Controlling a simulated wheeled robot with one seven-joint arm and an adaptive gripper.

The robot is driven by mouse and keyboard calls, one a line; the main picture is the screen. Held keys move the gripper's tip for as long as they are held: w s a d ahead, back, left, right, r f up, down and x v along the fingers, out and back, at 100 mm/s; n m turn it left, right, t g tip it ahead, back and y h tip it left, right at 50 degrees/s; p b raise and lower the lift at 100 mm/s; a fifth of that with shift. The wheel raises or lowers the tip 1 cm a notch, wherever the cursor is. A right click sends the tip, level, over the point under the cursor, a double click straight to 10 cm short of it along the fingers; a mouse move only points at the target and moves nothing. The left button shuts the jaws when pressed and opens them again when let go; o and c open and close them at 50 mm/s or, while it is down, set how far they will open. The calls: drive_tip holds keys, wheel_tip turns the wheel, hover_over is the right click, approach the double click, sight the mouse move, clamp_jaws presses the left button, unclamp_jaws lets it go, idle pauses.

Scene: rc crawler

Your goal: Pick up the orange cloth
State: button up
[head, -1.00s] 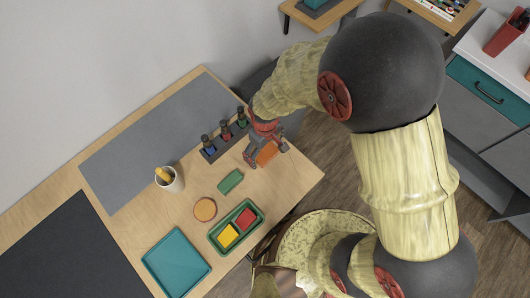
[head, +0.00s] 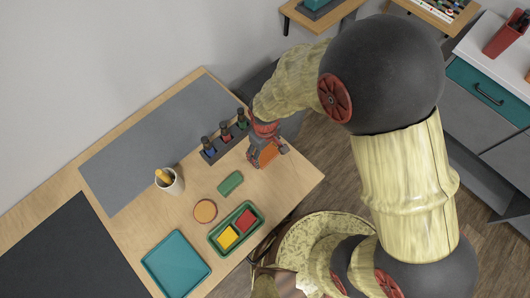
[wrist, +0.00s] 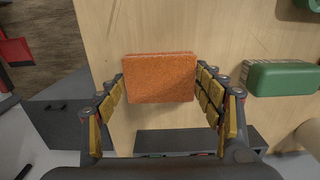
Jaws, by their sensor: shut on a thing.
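The orange cloth (wrist: 160,78) is a folded, rectangular block in the wrist view, between the two fingers of my gripper (wrist: 165,88). The fingers touch or nearly touch its left and right sides, and the gripper is shut on it. In the head view my gripper (head: 265,160) is over the right end of the wooden table, with a bit of the orange cloth (head: 267,153) showing between its fingers. I cannot tell whether the cloth is clear of the table.
A green block (head: 230,183) lies left of my gripper. A dark rack (head: 209,154) with several bottles stands behind it. A green tray (head: 217,240) with yellow and red pieces, an orange disc (head: 205,211), a pencil cup (head: 170,182) and a teal tray (head: 152,265) are farther left.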

sight(265, 154)
drive_tip(key=shift+r, duration=0.1)
drive_tip(key=shift+r, duration=0.2)
wheel_tip(265, 154, up, 3)
drive_tip(key=shift+s+r+p, duration=0.15)
drive_tip(key=shift+p, duration=0.8)
drive_tip(key=s+r+p, duration=0.4)
drive_tip(key=s+r, duration=0.5)
drive_tip(key=s, duration=0.4)
drive_tip(key=shift+s+d, duration=0.3)
drive_tip(key=shift+s, duration=0.05)
drive_tip(key=o, duration=0.4)
drive_tip(key=c, duration=0.4)
